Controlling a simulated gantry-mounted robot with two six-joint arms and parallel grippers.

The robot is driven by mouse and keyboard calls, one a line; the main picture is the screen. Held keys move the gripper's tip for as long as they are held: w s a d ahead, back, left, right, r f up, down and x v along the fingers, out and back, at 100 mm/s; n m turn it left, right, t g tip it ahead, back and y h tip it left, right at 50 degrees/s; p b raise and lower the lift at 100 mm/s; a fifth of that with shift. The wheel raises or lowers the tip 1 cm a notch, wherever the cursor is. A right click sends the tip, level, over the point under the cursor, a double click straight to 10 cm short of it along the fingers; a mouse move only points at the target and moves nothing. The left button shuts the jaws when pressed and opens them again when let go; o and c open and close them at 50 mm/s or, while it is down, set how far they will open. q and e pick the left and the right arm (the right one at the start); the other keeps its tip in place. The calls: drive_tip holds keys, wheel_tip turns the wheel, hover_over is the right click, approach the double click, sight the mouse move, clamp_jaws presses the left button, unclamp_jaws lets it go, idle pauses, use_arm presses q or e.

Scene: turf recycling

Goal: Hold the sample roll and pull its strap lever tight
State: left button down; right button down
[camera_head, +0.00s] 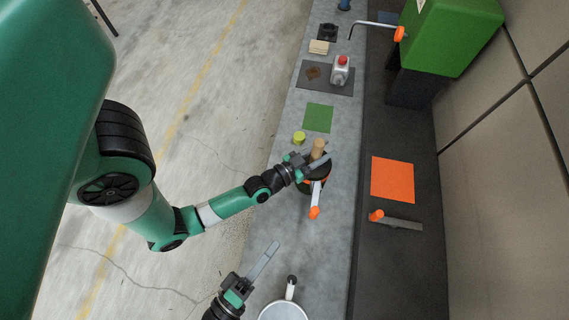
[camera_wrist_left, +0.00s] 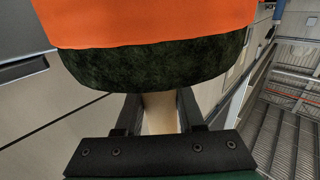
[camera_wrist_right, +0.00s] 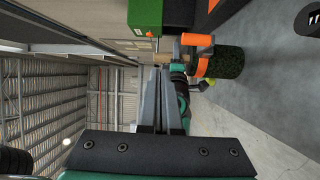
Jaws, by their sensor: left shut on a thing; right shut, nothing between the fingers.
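The sample roll, dark green turf (camera_head: 325,172) with an orange strap, stands on the grey counter under my left gripper (camera_head: 314,162). The left gripper is shut on the roll's tan core (camera_head: 318,147). In the left wrist view the core (camera_wrist_left: 159,113) sits between the fingers, below the dark turf (camera_wrist_left: 150,66) and orange strap (camera_wrist_left: 145,22). The strap lever (camera_head: 314,211) has an orange handle and sticks out toward the near side. My right gripper (camera_head: 265,258) is shut and empty, apart from the roll. The right wrist view shows the roll (camera_wrist_right: 229,62) and orange handle (camera_wrist_right: 197,39) beyond its fingers.
A pale round container (camera_head: 283,311) with a dark-knobbed handle stands near the right gripper. A yellow-green cylinder (camera_head: 299,137) and green square (camera_head: 318,118) lie beyond the roll. An orange square (camera_head: 392,180) and a grey bar with an orange end (camera_head: 400,223) are on the dark surface at right.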

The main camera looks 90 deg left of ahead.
drive_tip(key=shift+s+d, duration=0.15)
drive_tip(key=shift+d, duration=0.05)
drive_tip(key=shift+d+r, duration=0.1)
drive_tip(key=d+r, duration=0.6)
drive_tip(key=d, duration=0.3)
drive_tip(key=shift+d, duration=0.35)
idle(0.4)
